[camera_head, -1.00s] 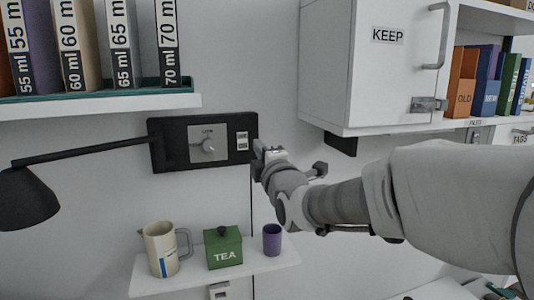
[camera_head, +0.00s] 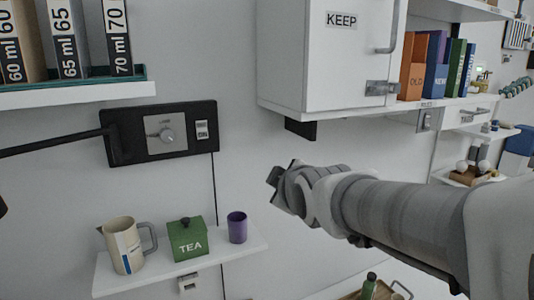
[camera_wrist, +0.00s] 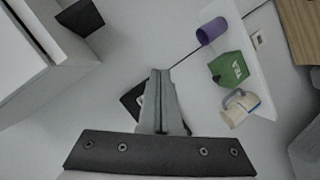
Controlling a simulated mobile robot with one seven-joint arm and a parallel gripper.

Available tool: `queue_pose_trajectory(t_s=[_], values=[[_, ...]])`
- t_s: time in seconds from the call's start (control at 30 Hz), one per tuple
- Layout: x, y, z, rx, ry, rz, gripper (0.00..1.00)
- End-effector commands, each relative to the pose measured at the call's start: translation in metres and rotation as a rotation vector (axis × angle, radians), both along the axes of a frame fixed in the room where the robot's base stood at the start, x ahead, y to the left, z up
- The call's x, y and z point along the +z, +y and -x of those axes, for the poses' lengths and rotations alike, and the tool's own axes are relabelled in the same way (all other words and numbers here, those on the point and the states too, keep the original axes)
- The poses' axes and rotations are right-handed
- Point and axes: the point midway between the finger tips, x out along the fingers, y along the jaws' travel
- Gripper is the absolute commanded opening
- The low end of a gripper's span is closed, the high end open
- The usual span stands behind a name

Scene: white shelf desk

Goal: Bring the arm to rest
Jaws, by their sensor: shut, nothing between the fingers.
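My gripper (camera_head: 273,177) is at the end of my grey arm, in front of the white wall in the head view. It is below the cabinet marked KEEP (camera_head: 340,60) and to the right of the black panel with a dial (camera_head: 166,136). In the wrist view, the two fingers of my gripper (camera_wrist: 160,75) lie together with nothing between them. The finger tips are small and partly turned away in the head view.
A lower shelf (camera_head: 225,255) holds a cream jug (camera_head: 123,245), a green TEA box (camera_head: 187,238) and a purple cup (camera_head: 237,227). A black lamp arm (camera_head: 50,145) reaches across at the left. Books (camera_head: 412,72) stand right of the cabinet. Bare wall lies around my gripper.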

Motion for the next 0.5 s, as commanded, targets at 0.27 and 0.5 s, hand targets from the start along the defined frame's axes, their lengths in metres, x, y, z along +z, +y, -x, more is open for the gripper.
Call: queue_pose_trajectory(t_s=[0.27,0.5], values=[[-0.06,-0.086,0.118,-0.452,0.426,-0.377,0.0],[-0.099,-0.116,0.205,-0.78,0.659,-0.617,0.0]])
